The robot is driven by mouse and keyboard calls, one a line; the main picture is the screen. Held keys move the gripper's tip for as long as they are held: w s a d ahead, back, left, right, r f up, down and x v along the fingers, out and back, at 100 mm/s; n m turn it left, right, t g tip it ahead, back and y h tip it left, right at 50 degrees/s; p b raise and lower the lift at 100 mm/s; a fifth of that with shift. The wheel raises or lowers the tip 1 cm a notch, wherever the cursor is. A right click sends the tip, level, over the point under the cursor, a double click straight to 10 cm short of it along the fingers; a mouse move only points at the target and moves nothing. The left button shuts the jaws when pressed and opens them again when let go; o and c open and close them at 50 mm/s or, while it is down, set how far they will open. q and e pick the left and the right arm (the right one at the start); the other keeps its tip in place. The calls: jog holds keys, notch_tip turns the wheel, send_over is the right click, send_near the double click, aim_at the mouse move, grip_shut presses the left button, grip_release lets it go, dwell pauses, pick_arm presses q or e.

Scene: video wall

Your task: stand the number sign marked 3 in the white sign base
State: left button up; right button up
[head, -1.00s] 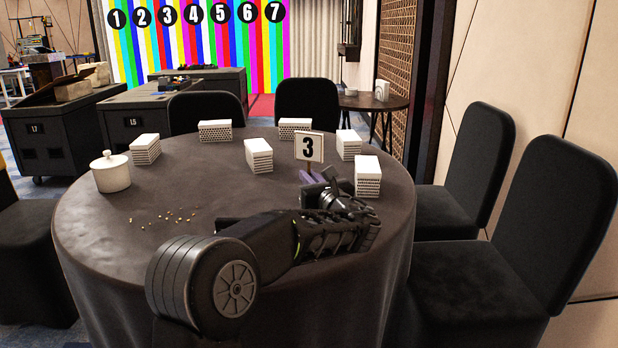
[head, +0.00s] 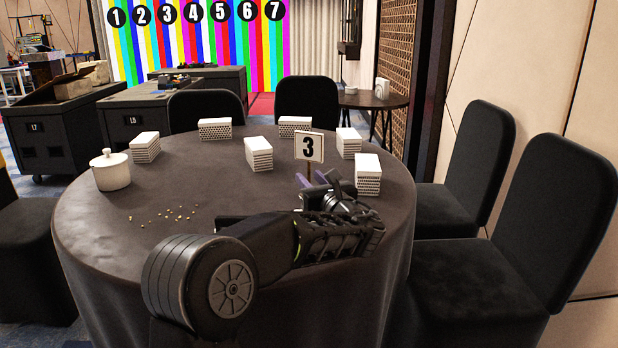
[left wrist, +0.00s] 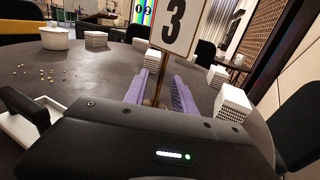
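The number sign marked 3 (head: 309,146) is a white card on a brown stick. It stands about upright over the right part of the round table. My left gripper (head: 314,179) has two purple fingers, spread apart on either side of the stick. In the left wrist view the sign (left wrist: 176,22) rises between the open fingers (left wrist: 159,92), with gaps beside the stick. The stick's foot is hidden by my gripper. I cannot make out the white sign base; it may be hidden at the foot. My right gripper is out of view.
Several white stacks, one of them (head: 367,174) right of my gripper, stand on the dark table (head: 200,190). A white lidded pot (head: 110,171) and crumbs (head: 168,217) are at left. A white tray-like thing (left wrist: 22,142) lies beside my gripper. Black chairs surround the table.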

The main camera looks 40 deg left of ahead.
pick_arm(q)
jog(key=v, duration=0.6)
jog(key=shift+d+p, duration=0.2)
jog(key=shift+p, duration=0.15)
jog(key=shift+s, duration=0.1)
dwell(0.6)
